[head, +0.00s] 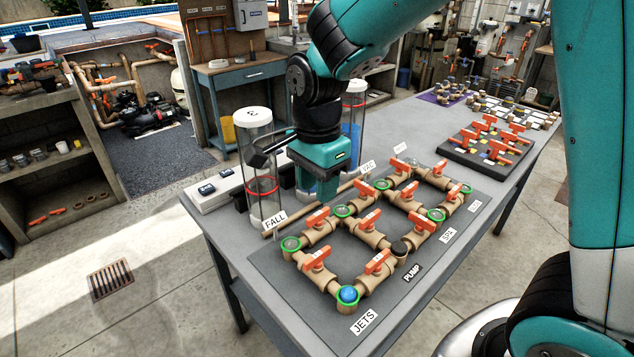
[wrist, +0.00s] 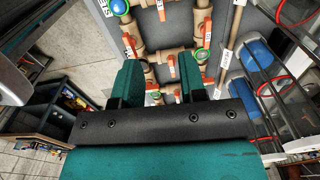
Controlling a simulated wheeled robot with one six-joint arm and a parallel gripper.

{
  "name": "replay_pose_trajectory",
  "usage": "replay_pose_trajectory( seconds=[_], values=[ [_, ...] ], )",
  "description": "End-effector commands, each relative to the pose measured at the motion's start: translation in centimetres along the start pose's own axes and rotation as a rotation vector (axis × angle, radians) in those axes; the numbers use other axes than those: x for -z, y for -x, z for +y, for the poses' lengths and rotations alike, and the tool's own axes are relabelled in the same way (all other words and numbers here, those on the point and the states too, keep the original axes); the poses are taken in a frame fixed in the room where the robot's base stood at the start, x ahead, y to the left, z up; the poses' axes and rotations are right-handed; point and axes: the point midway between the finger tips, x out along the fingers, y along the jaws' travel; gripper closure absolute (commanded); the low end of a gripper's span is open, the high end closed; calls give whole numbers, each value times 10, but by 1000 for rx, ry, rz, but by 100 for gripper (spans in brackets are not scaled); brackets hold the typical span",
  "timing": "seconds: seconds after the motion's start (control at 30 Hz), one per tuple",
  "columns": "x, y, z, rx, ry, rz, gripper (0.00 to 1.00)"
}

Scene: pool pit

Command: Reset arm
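My arm reaches from the top of the head view over the grey workbench (head: 222,232). My gripper (head: 316,190) points down above the bench, behind the pipe board (head: 265,262) and between two clear tubes. In the wrist view its two teal fingers (wrist: 160,68) stand apart with nothing between them; valves and pipes show beyond. The board carries tan pipes with several orange-handled valves and green-ringed openings. A blue ball (head: 348,294) sits in the opening by the JETS label, and it also shows in the wrist view (wrist: 120,7).
The left clear tube (head: 259,150) stands close beside my gripper. The right tube (head: 355,105) has blue inside and is partly hidden by my arm. A dark valve tray (head: 488,148) lies farther along the bench. A shelf (head: 45,150) stands at left; the floor between is open.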

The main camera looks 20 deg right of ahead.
Motion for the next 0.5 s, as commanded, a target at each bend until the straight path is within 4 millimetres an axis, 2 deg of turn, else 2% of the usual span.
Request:
replay_pose_trajectory(
  seconds=[0.33, 0.43, 0.5],
  values=[
    [-2, 3, 4, 5, 46, -8, 62],
    [-12, 14, 17, 26, 216, -38, 62],
    [-23, 25, 34, 56, 419, -70, 62]
  ],
)
